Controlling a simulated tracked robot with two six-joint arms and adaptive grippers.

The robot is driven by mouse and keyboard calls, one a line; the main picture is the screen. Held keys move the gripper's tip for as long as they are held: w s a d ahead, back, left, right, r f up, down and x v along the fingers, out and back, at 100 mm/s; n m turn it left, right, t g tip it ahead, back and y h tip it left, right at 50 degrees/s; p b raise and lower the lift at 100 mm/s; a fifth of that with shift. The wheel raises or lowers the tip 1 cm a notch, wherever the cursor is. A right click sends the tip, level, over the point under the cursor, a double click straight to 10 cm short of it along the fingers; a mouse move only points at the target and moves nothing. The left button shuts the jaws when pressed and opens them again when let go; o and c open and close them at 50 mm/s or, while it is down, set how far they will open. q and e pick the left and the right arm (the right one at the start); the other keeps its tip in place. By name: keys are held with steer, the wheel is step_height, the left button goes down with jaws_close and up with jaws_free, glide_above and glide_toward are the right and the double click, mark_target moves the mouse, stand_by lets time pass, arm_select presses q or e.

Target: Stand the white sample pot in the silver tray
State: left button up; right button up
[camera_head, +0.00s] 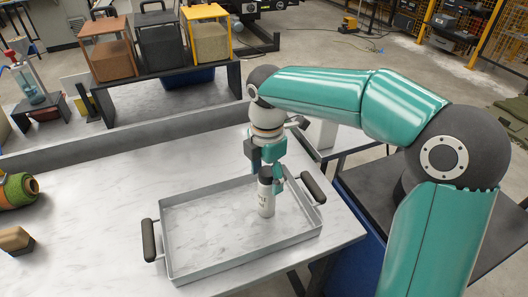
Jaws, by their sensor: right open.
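The white sample pot (266,200) has a dark cap and some dark marking on its side. It stands upright inside the silver tray (195,267), toward the tray's right part. The tray lies on the pale tabletop and has a black handle at each end. My right gripper (267,176) is open, directly above and around the top of the pot. The fingers partly hide the cap, and I cannot tell whether they touch it. My left gripper is not in view.
A green and orange roll (18,190) and a brown block-like object (15,239) lie at the table's left edge. Behind the table, a dark bench (103,100) carries brown, black and yellow-framed containers.

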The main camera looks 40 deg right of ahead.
step_height(320, 180, up, 10)
steer(key=shift+f+p, duration=0.15)
steer(key=shift+p, duration=0.45)
